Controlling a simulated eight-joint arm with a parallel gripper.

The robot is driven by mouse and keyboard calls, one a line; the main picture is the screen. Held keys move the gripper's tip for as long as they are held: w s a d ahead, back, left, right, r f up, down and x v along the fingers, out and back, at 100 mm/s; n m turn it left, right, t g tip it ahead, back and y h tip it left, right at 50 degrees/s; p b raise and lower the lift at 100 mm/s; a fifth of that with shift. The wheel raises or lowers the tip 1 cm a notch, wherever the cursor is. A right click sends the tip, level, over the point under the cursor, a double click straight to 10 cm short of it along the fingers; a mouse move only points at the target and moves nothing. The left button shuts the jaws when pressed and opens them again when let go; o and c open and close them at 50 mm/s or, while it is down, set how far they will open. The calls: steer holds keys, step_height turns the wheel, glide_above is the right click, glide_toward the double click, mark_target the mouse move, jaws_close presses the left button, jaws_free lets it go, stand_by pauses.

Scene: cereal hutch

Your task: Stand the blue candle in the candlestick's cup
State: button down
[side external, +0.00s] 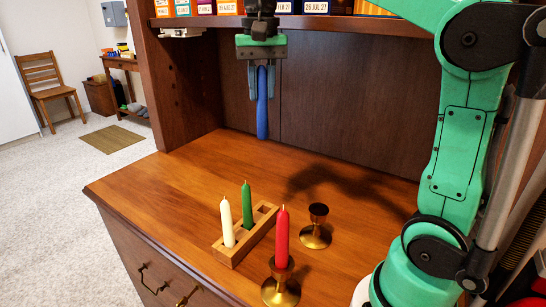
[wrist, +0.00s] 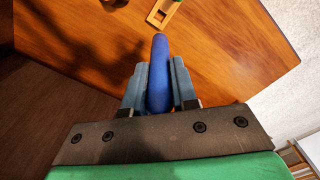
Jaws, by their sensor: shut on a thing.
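My gripper (side external: 262,82) is shut on the blue candle (side external: 262,117), high above the hutch counter near its back. The candle hangs upright below the fingers. In the wrist view the blue candle (wrist: 159,72) shows between the two fingers of my gripper (wrist: 160,85). An empty brass candlestick (side external: 317,227) with an open cup stands on the counter, below and to the right of the candle. A second brass candlestick (side external: 281,289) at the front holds a red candle (side external: 282,238). Neither candlestick can be made out in the wrist view.
A wooden rack (side external: 247,241) holds a white candle (side external: 227,222) and a green candle (side external: 247,206); part of the rack (wrist: 162,15) shows in the wrist view. Boxes (side external: 289,7) line the shelf above. The counter's left part (side external: 165,190) is clear.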

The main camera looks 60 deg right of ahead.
steer(key=s+d+f, duration=0.2)
steer(key=s+f, duration=0.4)
steer(key=s, duration=0.5)
step_height(320, 180, down, 6)
steer(key=shift+s+f+m, duration=0.2)
steer(key=shift+s+m, duration=0.1)
steer(key=shift+f, duration=1.45)
stand_by(0.6)
steer(key=c, duration=0.6)
jaws_free()
steer(key=o, duration=0.3)
